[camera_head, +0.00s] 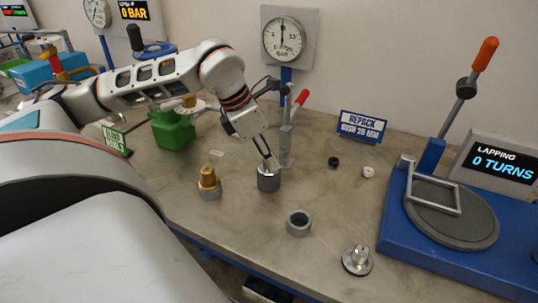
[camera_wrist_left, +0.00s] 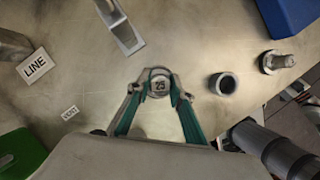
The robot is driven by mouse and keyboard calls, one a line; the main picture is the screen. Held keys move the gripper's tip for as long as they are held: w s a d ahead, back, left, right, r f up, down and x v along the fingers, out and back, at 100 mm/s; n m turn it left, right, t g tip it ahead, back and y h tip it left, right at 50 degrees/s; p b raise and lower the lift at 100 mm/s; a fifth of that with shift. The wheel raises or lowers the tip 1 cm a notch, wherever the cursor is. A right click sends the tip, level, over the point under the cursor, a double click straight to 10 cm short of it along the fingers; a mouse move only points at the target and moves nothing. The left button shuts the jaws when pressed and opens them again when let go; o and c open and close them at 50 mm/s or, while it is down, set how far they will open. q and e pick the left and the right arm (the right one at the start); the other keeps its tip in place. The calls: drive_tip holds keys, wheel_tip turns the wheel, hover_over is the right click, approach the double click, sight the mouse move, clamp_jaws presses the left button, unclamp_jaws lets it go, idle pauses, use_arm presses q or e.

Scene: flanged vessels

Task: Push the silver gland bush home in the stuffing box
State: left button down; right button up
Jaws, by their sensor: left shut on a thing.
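My left gripper (camera_head: 270,165) points down with its fingers at the top of a short silver-grey cylinder (camera_head: 268,181) on the bench. In the left wrist view its fingertips (camera_wrist_left: 159,88) close around a round silver top marked 25 (camera_wrist_left: 160,85). I cannot tell whether this is the gland bush alone or a bush sitting in the stuffing box. An open grey ring-shaped cylinder (camera_head: 299,223) stands empty to the right. A silver flanged piece with a stub (camera_head: 357,259) lies nearer the front edge. My right gripper is not in view.
A brass piece (camera_head: 208,178) sits in a grey ring to the left. A red-handled lever (camera_head: 287,145) stands close behind the gripper. A green block (camera_head: 172,130) is at the back left, and the blue lapping stand (camera_head: 450,270) fills the right. Small black and white rings lie behind.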

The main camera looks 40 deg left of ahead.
use_arm(q)
drive_tip(key=c, duration=1.7)
unclamp_jaws()
drive_tip(key=v, duration=1.2)
